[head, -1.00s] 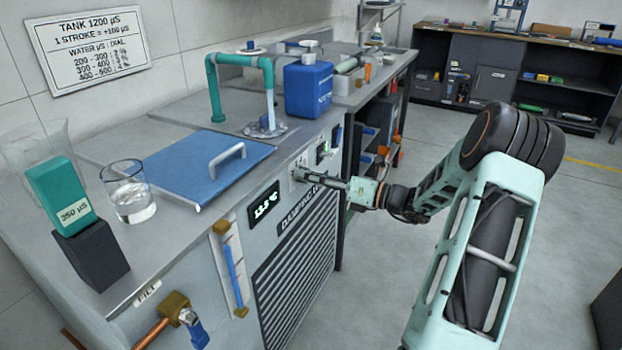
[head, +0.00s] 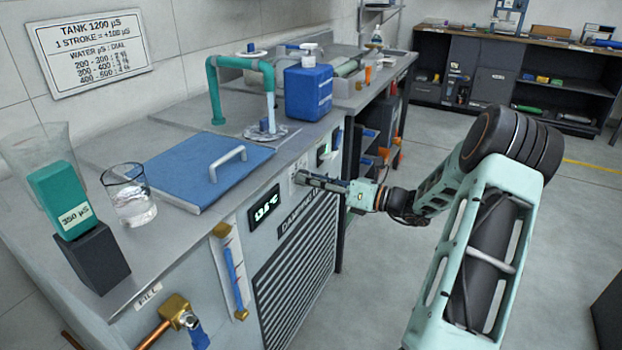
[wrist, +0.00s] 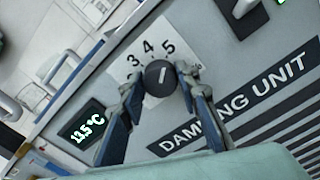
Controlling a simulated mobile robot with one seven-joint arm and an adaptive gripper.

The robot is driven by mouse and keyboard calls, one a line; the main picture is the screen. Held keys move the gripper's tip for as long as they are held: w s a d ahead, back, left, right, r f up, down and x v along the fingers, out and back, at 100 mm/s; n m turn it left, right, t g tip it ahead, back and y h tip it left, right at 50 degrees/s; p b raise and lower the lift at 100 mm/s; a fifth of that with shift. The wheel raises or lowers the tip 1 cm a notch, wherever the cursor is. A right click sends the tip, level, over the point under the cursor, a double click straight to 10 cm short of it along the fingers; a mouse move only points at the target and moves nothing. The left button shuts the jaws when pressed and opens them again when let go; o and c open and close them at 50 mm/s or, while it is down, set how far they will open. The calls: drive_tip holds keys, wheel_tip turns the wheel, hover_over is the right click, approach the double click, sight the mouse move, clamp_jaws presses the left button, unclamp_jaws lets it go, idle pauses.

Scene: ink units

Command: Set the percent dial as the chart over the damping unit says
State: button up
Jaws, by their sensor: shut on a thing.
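The percent dial is a round black knob (wrist: 159,77) on a pale plate with 3, 4 and 5 readable, on the front of the damping unit (head: 297,240). Its white mark points up between 4 and 5, nearer 5. My gripper (wrist: 160,84) is shut on the knob, one finger each side; in the head view my gripper (head: 301,179) hides the knob. The wall chart (head: 88,43) reads tank 1200 µS, with water bands 200-300, 300-400 and 400-500; its dial figures are too small to read surely. A green meter (head: 62,200) reads 350 µS.
A green display (head: 264,203) reads 13.5 °C beside the dial. A blue lid (head: 205,170), a glass of water (head: 130,195) and a blue jug (head: 308,90) stand on the counter.

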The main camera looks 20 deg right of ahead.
drive_tip(key=shift+s+a+n+h+b, duration=0.15)
drive_tip(key=shift+n+b, duration=0.55)
drive_tip(key=shift+n, duration=2.8)
drive_tip(key=shift+w+d+n+h+b, duration=0.2)
drive_tip(key=shift+n+b, duration=0.5)
drive_tip(key=shift+n, duration=2.8)
drive_tip(key=o, duration=1.2)
drive_tip(key=shift+c, duration=0.2)
drive_tip(key=v, duration=1.2)
drive_tip(key=shift+n, duration=0.3)
